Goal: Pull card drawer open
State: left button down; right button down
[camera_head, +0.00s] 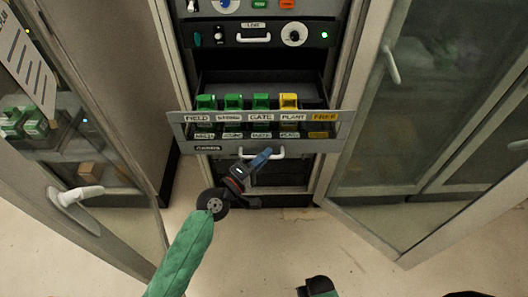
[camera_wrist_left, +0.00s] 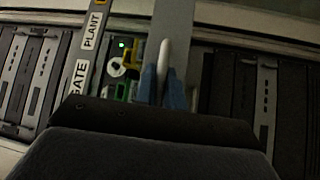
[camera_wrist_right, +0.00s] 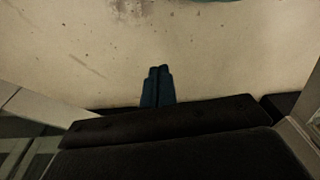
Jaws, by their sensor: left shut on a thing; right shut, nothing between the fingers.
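The card drawer (camera_head: 208,149) stands pulled out from the rack in the head view. Its grey front carries labels such as FIELD, GATE and PLANT, and green cards (camera_head: 233,102) and one yellow card (camera_head: 289,101) stand in it. A white bar handle (camera_head: 278,153) is on its lower front. My left gripper (camera_head: 262,158) is shut on this handle; in the left wrist view its blue fingers (camera_wrist_left: 162,88) sit on both sides of the white handle (camera_wrist_left: 163,58). My right gripper (camera_wrist_right: 158,87) is shut and empty above the floor.
Open glass doors flank the rack, the left door (camera_head: 75,195) with a white lever and the right door (camera_head: 391,65) with a pale handle. A black LIVE panel (camera_head: 268,36) is above the drawer. The floor (camera_head: 380,280) in front is clear.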

pick_arm(q)
jog(key=c, duration=1.5)
grip_release()
pick_arm(e)
jog(key=shift+d, duration=0.1)
pick_arm(q)
jog(key=shift+a+f, duration=0.1)
pick_arm(e)
jog(key=shift+f, duration=0.1)
